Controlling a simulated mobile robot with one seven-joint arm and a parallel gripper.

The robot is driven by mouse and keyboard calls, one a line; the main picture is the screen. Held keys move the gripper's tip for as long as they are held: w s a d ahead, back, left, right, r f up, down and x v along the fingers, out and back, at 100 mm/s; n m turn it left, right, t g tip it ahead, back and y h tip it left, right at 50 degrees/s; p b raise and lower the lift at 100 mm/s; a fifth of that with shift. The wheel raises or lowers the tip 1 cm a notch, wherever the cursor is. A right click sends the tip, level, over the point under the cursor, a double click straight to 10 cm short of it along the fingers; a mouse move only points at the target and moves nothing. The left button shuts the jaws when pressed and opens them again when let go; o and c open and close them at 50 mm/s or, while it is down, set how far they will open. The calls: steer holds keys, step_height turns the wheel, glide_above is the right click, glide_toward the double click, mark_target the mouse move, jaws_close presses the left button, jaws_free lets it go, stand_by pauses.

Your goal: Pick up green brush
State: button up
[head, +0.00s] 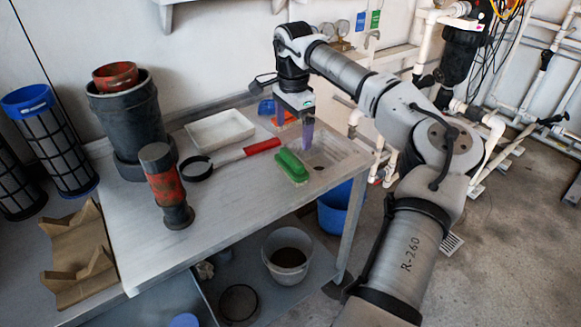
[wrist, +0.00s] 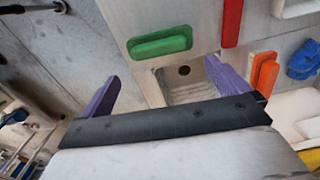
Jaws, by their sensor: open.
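The green brush (head: 291,167) lies on the metal table, just left of the sink basin. In the wrist view the green brush (wrist: 160,46) lies beyond my fingertips, between the two purple fingers in sideways position. My gripper (head: 305,140) points down above the table near the sink, a little right of and above the brush in the head view. In the wrist view my gripper (wrist: 162,82) has its fingers wide apart with nothing between them.
A red-handled tool (head: 228,159) lies left of the brush. A white tray (head: 219,130), an orange and blue item (head: 268,109) and a red-black cylinder (head: 166,187) are also on the table (head: 200,235). The sink (head: 330,159) is right of the brush.

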mark_target(291, 156)
steer(key=f, duration=0.4)
steer(key=f+p, duration=0.1)
steer(key=f, duration=0.3)
steer(key=shift+s+a, duration=0.15)
steer(key=shift+a, duration=0.05)
steer(key=c, duration=0.8)
steer(key=shift+r, duration=0.15)
